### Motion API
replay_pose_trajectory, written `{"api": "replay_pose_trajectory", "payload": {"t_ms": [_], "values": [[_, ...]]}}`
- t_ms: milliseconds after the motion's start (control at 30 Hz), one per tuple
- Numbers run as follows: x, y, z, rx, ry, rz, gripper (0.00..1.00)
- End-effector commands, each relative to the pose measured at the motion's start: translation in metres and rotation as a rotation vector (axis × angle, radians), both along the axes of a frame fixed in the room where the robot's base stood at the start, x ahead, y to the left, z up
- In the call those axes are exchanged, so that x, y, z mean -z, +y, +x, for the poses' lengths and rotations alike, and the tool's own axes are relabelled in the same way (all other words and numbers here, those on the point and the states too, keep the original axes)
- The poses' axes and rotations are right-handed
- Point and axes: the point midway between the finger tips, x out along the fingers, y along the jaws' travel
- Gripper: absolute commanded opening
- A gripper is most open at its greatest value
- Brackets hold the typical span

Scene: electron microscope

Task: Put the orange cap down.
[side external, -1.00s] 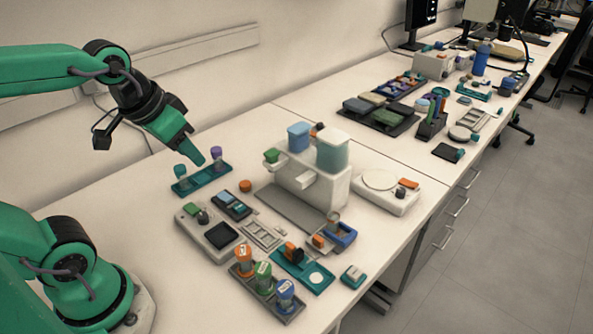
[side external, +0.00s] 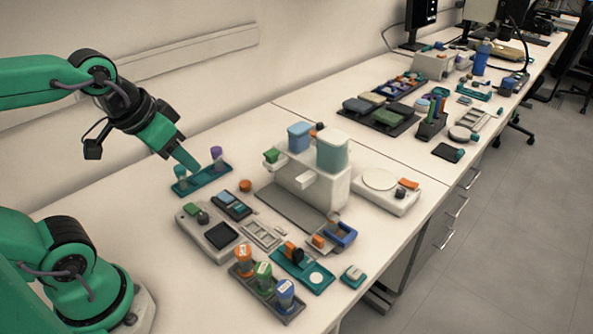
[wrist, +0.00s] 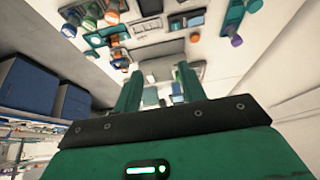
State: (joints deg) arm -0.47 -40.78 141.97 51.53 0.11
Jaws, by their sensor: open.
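The orange cap (side external: 245,186) rests on the bench top, right of a teal rack (side external: 207,181) that holds a teal-capped vial (side external: 180,174) and a purple-capped vial (side external: 216,154). The cap also appears small in the wrist view (wrist: 195,37), beside the rack (wrist: 233,16). My gripper (side external: 195,167) is over the rack area, left of the cap and apart from it. In the wrist view my gripper (wrist: 158,82) has its two fingers spread, with nothing held between them.
A grey instrument with a dark screen (side external: 221,235) and a small dark device (side external: 232,205) stand in front of the cap. A tall white machine with blue containers (side external: 312,175) stands to its right. A rack of capped bottles (side external: 284,302) lies at the front. Bench left of the rack is bare.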

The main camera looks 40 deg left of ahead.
Motion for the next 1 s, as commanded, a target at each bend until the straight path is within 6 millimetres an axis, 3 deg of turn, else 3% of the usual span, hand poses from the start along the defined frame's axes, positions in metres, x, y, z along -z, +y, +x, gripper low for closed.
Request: {"api": "replay_pose_trajectory", "payload": {"t_ms": [567, 1000], "values": [[0.014, 0.026, 0.079, -0.065, 0.163, -0.001, 0.41], [0.059, 0.059, 0.144, -0.118, 0.298, -0.013, 0.41]]}}
